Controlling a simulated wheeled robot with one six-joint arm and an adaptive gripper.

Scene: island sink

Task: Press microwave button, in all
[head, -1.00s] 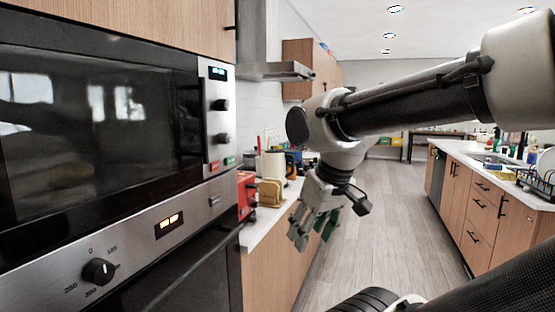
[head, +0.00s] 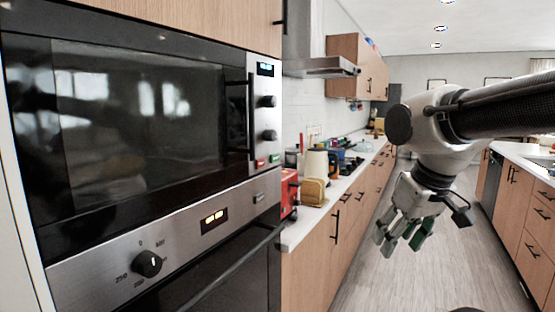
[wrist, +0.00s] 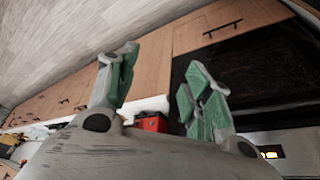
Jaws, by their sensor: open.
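The microwave (head: 130,110) is built into the cabinet wall at the left, with a dark glass door and a vertical handle. Its control panel (head: 268,118) has a lit display, two black knobs, and a red button (head: 260,163) and a green button (head: 274,159) at the bottom. My gripper (head: 398,240) hangs to the right of the microwave, clear of it, over the floor aisle. Its green-padded fingers are apart and empty. In the wrist view my gripper (wrist: 163,85) is also open, with nothing between the fingers.
An oven (head: 148,263) with a knob and lit display sits below the microwave. A counter (head: 310,222) beyond it holds a red appliance (head: 289,190), a yellowish toaster-like item (head: 313,192) and other kitchenware. An island (head: 530,210) stands at the right. The floor (head: 420,275) between is clear.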

